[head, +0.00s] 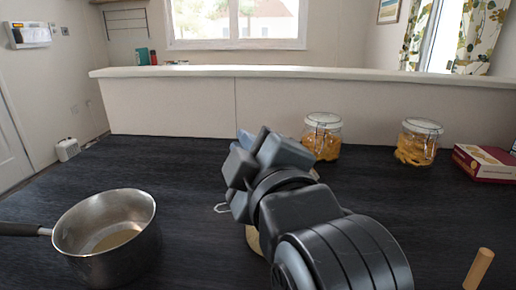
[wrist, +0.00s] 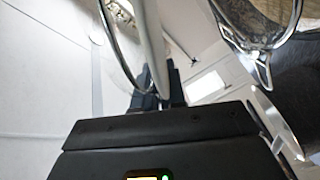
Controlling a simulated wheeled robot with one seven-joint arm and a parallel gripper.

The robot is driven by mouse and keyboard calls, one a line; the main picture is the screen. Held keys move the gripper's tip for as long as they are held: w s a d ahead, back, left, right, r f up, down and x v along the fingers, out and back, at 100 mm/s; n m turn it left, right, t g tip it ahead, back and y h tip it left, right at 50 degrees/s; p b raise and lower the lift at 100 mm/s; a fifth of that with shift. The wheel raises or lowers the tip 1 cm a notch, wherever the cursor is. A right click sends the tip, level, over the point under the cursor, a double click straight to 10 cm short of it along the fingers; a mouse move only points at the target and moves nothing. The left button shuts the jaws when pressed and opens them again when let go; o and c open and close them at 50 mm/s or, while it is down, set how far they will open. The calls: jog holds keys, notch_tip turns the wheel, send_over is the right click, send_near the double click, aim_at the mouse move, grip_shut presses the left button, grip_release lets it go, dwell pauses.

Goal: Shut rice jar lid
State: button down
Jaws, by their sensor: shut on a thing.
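My gripper (head: 262,150) is over the middle of the dark counter in the head view, shut on the rice jar's lid. In the wrist view the fingers (wrist: 157,88) meet at the edge of the glass lid (wrist: 152,40), which stands nearly edge-on. The rice jar's (wrist: 265,22) pale contents and glass rim show at the upper right of the wrist view, with a wire clasp (wrist: 263,70) hanging from it. In the head view my arm hides most of the jar; a small pale part (head: 253,240) and a wire loop (head: 222,208) show. The lid appears raised off the jar's mouth.
A steel saucepan (head: 108,235) stands on the left. Two closed glass jars of pasta, one behind my gripper (head: 323,137) and one farther right (head: 418,142), stand near the back ledge. A red box (head: 485,163) and a wooden peg-like handle (head: 478,268) are at the right.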

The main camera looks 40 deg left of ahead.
jog(key=shift+s+a+f+n+b, duration=0.15)
jog(key=shift+s+f+n+b, duration=0.1)
jog(key=shift+f+n+b, duration=0.3)
jog(key=c, duration=1.3)
grip_release()
jog(key=shift+v, duration=3.9)
jog(key=shift+f, duration=0.1)
